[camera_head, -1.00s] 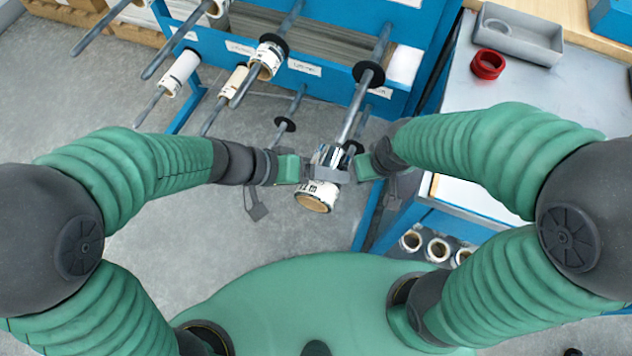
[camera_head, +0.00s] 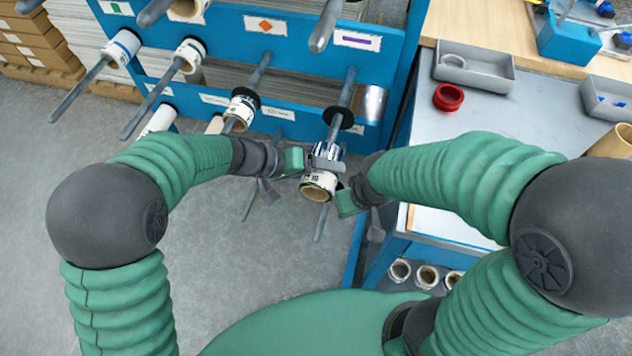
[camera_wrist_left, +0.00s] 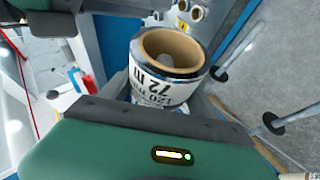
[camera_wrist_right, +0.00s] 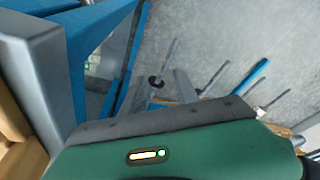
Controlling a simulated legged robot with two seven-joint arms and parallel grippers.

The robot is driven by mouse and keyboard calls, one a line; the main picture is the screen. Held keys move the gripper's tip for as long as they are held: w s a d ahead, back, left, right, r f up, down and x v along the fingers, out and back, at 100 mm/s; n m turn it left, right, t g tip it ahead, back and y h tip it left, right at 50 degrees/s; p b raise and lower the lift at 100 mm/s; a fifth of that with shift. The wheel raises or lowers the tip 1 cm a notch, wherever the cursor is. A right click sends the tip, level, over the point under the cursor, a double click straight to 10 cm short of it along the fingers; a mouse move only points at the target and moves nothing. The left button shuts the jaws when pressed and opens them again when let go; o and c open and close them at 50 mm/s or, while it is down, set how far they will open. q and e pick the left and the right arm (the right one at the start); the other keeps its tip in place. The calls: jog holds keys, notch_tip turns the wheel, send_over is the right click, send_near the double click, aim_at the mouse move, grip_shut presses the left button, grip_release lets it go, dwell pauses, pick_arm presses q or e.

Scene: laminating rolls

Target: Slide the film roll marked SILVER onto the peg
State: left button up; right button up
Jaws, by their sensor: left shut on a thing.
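The film roll (camera_head: 318,185) has shiny silver film, a white printed label and a brown core. My left gripper (camera_head: 325,164) is shut on it, and its open core end faces me. The roll also shows in the left wrist view (camera_wrist_left: 165,75), where its label is partly readable; the word SILVER cannot be made out. A grey peg (camera_head: 348,88) with a black disc (camera_head: 338,117) runs down toward the roll's far end.
The blue rack (camera_head: 225,25) has several other pegs, some carrying rolls, such as one (camera_head: 240,108) left of the held roll. At right a table holds a red ring (camera_head: 448,97) and a grey tray (camera_head: 474,68). Several rolls lie on a shelf below. Grey floor is free at left.

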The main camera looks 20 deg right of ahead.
aim_at(331, 135)
pick_arm(q)
jog(key=w+d, duration=0.2)
jog(key=w, duration=0.1)
jog(key=w+d+p, duration=0.1)
jog(key=w+d, duration=0.1)
jog(key=w, duration=0.1)
jog(key=w+d+p, duration=0.1)
jog(key=w+d, duration=0.1)
jog(key=w, duration=0.1)
dwell(0.5)
jog(key=o, duration=2.1)
jog(key=p+v, duration=0.2)
jog(key=v, duration=1.4)
jog(key=shift+a+r, duration=0.2)
jog(key=shift+a, duration=0.15)
